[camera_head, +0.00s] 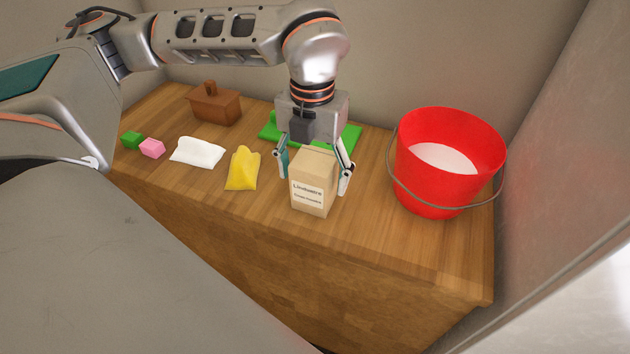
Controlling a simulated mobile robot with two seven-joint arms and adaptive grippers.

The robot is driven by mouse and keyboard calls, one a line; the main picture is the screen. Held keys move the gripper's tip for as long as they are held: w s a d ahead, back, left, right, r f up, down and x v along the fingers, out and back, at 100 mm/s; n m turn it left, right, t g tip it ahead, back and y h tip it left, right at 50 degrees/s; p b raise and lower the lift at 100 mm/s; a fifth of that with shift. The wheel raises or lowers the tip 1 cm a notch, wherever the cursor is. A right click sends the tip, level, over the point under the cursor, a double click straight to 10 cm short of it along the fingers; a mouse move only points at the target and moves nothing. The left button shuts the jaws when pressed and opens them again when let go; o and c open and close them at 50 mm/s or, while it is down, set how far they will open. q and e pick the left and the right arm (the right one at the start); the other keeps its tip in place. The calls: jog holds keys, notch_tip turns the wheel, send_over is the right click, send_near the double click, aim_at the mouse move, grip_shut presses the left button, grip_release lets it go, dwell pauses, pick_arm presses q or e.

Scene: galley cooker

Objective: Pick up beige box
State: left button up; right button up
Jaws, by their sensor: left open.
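The beige box (313,183) stands upright near the front of the wooden counter, with a white printed label on its front. My left gripper (313,177) comes down from above and behind it. Its fingers are open, one on the left side of the box and one on the right. The box stands between or just in front of the fingers; I cannot tell whether either finger touches it. My right gripper is not in view.
A red bucket (439,192) with white contents stands right of the box. A green item (351,136) lies behind the gripper.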

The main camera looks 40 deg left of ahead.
pick_arm(q)
jog(key=f, duration=0.4)
jog(key=shift+w+f, duration=0.25)
jog(key=c, duration=1.2)
jog(key=shift+r, duration=0.2)
